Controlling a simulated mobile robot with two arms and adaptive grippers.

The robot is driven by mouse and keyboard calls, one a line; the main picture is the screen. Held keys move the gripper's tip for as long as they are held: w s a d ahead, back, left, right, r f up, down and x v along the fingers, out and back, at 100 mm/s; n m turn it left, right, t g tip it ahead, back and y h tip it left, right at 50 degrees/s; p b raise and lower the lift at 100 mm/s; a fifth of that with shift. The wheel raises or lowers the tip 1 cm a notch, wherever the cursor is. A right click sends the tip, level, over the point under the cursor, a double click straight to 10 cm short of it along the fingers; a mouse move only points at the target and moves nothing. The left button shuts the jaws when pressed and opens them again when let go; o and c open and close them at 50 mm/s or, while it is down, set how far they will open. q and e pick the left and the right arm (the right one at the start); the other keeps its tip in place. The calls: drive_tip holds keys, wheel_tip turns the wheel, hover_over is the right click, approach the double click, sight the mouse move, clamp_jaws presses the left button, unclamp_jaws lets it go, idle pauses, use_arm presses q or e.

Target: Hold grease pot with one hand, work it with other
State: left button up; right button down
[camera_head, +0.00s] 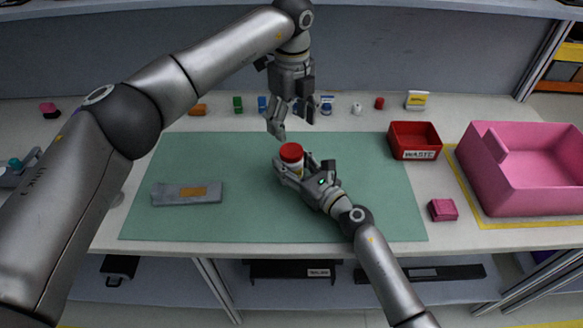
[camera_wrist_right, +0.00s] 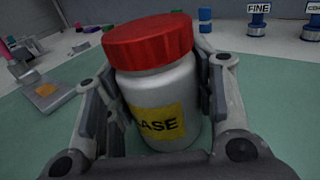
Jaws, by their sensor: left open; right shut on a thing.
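The grease pot is a white jar with a red lid (camera_head: 291,153) and a yellow label. It is upright on the green mat (camera_head: 240,215). My right gripper (camera_head: 294,172) is shut around the pot's body from the lower right. In the right wrist view the pot (camera_wrist_right: 160,85) sits between both fingers, the lid above them, and the label reads "ASE". My left gripper (camera_head: 291,126) is open and empty, fingers pointing down. It is above and slightly behind the lid, apart from it. The lid is on the pot.
A grey module with an orange patch (camera_head: 187,193) lies at the mat's left. A red waste bin (camera_head: 414,140), a pink block (camera_head: 442,210) and a large pink bin (camera_head: 520,180) stand at right. Several small items line the table's back. The mat's right part is clear.

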sight(292, 150)
use_arm(q)
drive_tip(key=shift+n, duration=0.4)
drive_tip(key=shift+f, duration=4)
